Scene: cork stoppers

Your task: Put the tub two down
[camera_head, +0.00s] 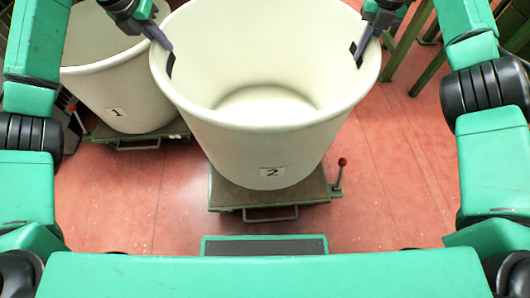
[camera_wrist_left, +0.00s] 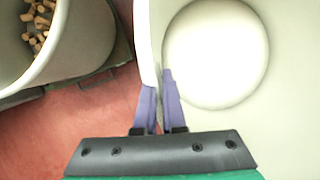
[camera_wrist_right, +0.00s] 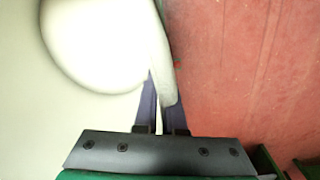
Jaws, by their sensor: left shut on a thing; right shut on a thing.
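Tub two (camera_head: 265,150) is a large cream tub with a "2" label, in the middle of the head view. It looks empty inside. Below it is a low green platform (camera_head: 230,196) with a red-knobbed lever; I cannot tell whether the tub touches it. My left gripper (camera_head: 168,56) is shut on the tub's left rim, and the wall shows between its fingers in the left wrist view (camera_wrist_left: 160,95). My right gripper (camera_head: 364,50) is shut on the right rim, also seen in the right wrist view (camera_wrist_right: 162,95). The tub looks about level.
Tub one (camera_head: 118,95), labelled "1", stands close at the left on a similar green platform (camera_head: 130,137). Several corks (camera_wrist_left: 38,20) lie in it. Green metal rails (camera_head: 405,45) stand at the right. The red floor (camera_head: 385,170) is clear at the front right.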

